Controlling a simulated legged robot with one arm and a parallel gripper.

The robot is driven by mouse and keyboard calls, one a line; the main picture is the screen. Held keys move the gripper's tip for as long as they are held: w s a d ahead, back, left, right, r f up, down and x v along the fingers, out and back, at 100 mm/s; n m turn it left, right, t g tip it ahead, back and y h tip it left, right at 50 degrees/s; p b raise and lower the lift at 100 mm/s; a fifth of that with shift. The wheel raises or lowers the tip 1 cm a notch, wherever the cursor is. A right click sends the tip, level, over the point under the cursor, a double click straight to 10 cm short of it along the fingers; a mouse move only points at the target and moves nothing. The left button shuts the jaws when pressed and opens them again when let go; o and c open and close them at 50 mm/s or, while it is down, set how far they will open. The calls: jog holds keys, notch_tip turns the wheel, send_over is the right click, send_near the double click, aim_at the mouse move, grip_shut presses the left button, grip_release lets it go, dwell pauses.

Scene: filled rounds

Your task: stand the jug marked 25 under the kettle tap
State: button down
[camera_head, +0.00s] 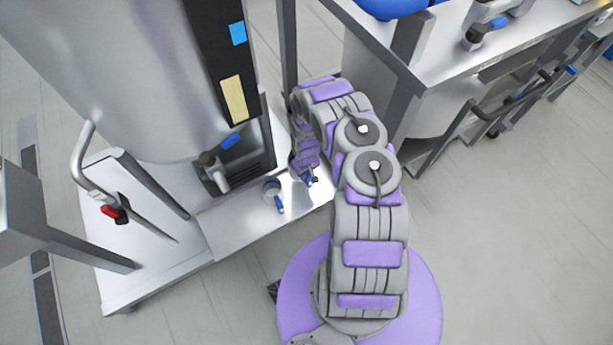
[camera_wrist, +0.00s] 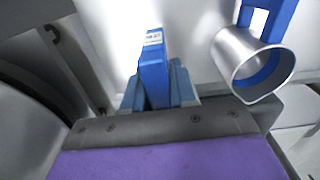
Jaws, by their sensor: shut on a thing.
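The kettle (camera_head: 150,75) is a large steel vessel at the upper left in the head view. Its tap (camera_head: 215,172), with a blue lever, sits low on its front. My gripper (camera_head: 309,179) is low over the steel shelf, right of the tap. In the wrist view my gripper (camera_wrist: 157,92) is shut on a blue handle (camera_wrist: 153,72) with a small white label (camera_wrist: 153,38); its marking is too blurred to read surely. The body of this held jug is hidden. A second steel jug (camera_head: 272,188) with a blue handle stands between tap and gripper; it also shows in the wrist view (camera_wrist: 248,62).
The steel shelf (camera_head: 235,222) runs below the kettle. A bent pipe with a red-handled valve (camera_head: 112,213) stands at left. Another steel bench (camera_head: 450,40) with taps is at upper right. Open floor (camera_head: 500,250) lies at right.

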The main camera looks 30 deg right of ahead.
notch_tip(320, 180, up, 2)
jog(key=shift+d+r+p, duration=0.1)
jog(key=shift+r+p, duration=0.15)
jog(key=shift+p, duration=0.3)
jog(key=shift+d+r+p, duration=0.35)
jog(key=shift+r+p, duration=0.25)
jog(key=shift+r, duration=0.15)
jog(key=shift+a+r+p, duration=0.15)
jog(key=shift+r+p, duration=0.4)
jog(key=shift+a+r+p, duration=0.15)
jog(key=shift+r+p, duration=0.35)
jog(key=shift+p, duration=0.05)
jog(key=shift+d, duration=0.2)
